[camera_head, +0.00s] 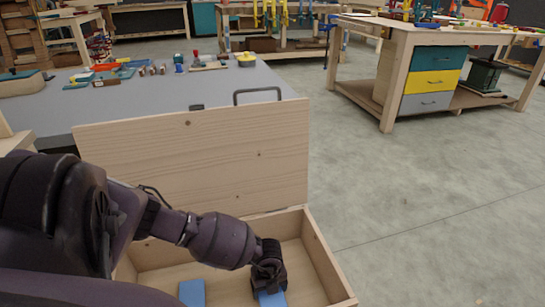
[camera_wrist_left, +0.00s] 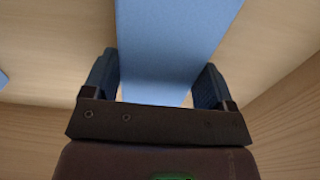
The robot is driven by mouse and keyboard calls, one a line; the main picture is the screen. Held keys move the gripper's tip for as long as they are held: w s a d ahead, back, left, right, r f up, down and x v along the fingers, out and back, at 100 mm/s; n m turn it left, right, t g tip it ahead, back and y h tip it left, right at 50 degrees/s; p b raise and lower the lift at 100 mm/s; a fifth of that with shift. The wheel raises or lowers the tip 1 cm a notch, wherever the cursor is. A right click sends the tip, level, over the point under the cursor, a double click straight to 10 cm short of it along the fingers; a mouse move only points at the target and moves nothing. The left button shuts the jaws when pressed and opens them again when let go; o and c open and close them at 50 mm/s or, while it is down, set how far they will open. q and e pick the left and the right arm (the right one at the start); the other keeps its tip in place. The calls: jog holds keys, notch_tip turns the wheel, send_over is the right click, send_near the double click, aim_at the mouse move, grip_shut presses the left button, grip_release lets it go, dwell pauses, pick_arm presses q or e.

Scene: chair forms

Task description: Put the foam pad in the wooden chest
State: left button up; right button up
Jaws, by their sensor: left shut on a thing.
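The wooden chest (camera_head: 328,265) stands open in the head view, its lid (camera_head: 200,150) raised upright at the back. My left gripper (camera_head: 268,284) reaches down inside it, near the right side. It is shut on a blue foam pad (camera_head: 272,299), which also fills the space between the two fingers (camera_wrist_left: 158,85) in the left wrist view, where the pad (camera_wrist_left: 172,45) extends away from the jaws. Whether this pad touches the chest floor is not clear. A second blue piece (camera_head: 192,292) lies in the chest to the left. My right gripper is not in view.
A grey-topped table (camera_head: 160,95) with small tools and blocks is behind the lid. A workbench with coloured drawers (camera_head: 434,80) stands at the back right. The grey floor (camera_head: 430,200) right of the chest is clear.

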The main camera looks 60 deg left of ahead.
pick_arm(q)
jog(key=shift+w, duration=0.1)
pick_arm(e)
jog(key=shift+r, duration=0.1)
pick_arm(q)
jog(key=shift+f, duration=0.15)
jog(key=o, duration=0.8)
jog(key=shift+r, duration=0.3)
notch_tip(320, 180, up, 12)
jog(key=p, duration=0.5)
jog(key=shift+f, duration=0.1)
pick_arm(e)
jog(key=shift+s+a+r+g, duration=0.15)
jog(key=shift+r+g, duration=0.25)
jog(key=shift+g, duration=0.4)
